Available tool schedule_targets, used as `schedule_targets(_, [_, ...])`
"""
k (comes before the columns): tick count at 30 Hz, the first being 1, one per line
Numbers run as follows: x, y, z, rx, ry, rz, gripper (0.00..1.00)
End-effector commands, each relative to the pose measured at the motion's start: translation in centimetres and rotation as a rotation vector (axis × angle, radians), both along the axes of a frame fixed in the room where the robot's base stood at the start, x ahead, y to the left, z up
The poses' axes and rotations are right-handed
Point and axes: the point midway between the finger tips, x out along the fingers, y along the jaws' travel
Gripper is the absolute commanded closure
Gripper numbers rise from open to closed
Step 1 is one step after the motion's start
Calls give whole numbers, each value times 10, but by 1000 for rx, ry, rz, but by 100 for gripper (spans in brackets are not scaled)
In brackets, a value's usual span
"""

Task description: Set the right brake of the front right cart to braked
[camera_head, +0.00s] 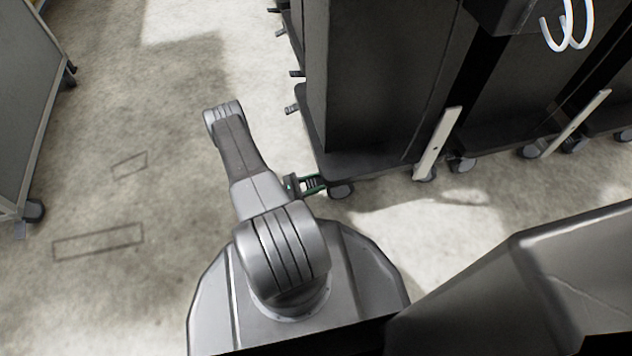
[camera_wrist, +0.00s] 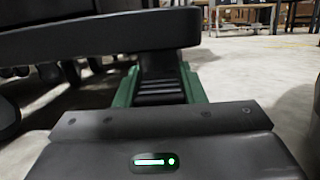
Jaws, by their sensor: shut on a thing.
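The dark cart (camera_head: 385,75) stands to the upper right in the head view, with its low base (camera_head: 370,163) on casters. In the wrist view its base edge (camera_wrist: 100,35) runs across the upper left. A black ribbed brake pedal (camera_wrist: 160,93) sticks out from under that base. My gripper (camera_head: 312,184) is low at the cart's near left corner. In the wrist view its green fingers (camera_wrist: 160,88) are on both sides of the pedal and shut on it. The pedal's inner end is hidden under the base, and I cannot tell its setting.
More pedals (camera_head: 292,109) stick out along the cart's left side. A caster (camera_head: 341,190) stands just right of my gripper. A grey cart (camera_head: 25,100) stands at the far left, with open concrete floor (camera_head: 130,130) between. White hooks (camera_head: 568,25) show at the top right.

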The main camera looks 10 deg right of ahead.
Motion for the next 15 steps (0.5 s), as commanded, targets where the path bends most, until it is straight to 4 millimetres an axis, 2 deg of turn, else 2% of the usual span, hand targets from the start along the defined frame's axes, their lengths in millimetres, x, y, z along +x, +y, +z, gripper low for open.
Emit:
schedule_targets(2, [0,0,-1,2,1,1,100])
schedule_targets(3, [0,0,-1,3,1,1,56])
schedule_targets(5, [0,0,-1,2,0,0,44])
schedule_targets(6, [0,0,-1,2,0,0,42])
schedule_targets(15, [0,2,0,2,0,1,42])
